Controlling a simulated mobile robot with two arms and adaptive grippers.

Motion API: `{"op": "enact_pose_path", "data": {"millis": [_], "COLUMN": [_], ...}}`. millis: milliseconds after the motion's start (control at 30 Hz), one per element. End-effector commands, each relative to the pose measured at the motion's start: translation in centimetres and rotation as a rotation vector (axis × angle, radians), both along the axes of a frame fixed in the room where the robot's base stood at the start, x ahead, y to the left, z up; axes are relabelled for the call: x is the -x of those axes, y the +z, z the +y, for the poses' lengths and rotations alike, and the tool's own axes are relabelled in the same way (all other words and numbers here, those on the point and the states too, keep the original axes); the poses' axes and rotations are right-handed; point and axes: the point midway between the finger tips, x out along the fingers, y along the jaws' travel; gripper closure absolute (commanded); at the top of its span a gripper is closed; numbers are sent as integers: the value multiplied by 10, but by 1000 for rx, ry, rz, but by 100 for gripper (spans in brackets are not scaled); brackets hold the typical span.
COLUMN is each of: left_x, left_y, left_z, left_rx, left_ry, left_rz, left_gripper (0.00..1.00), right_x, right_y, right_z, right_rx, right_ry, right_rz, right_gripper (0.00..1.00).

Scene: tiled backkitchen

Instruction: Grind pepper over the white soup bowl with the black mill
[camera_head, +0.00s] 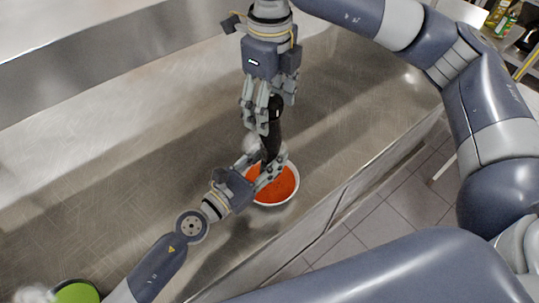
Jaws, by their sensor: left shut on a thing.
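The white soup bowl (297,193) holds orange-red soup and stands on the steel counter near its front edge. The black mill (273,138) is upright above the bowl's back part. My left gripper (268,172) comes in from the lower left and is shut on the mill's lower part, over the bowl. My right gripper (262,115) comes down from above, with its fingers at the mill's top. I cannot tell whether these fingers grip it. The grippers hide part of the mill and the bowl's back left rim.
The steel counter (130,150) is mostly clear to the left. A pale rounded thing (251,143) shows just left of the mill. A green round thing (76,292) is at the bottom left. Bottles (500,18) stand at the top right, beyond the tiled floor (385,215).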

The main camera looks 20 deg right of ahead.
Motion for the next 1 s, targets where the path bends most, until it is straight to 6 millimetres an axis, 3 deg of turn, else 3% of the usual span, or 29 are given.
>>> {"op": "enact_pose_path", "data": {"millis": [267,800,1000], "left_x": [0,0,0], "left_y": [1,1,1], "left_z": [0,0,0], "left_rx": [1,1,1], "left_ry": [0,0,0], "left_rz": [0,0,0], "left_gripper": [100,100,100], "right_x": [-1,-1,0], "right_y": [6,60,70], "right_z": [0,0,0], "right_rx": [-1,0,0], "right_ry": [0,0,1], "right_rz": [-2,-4,-1], "right_gripper": [33,33,33]}}
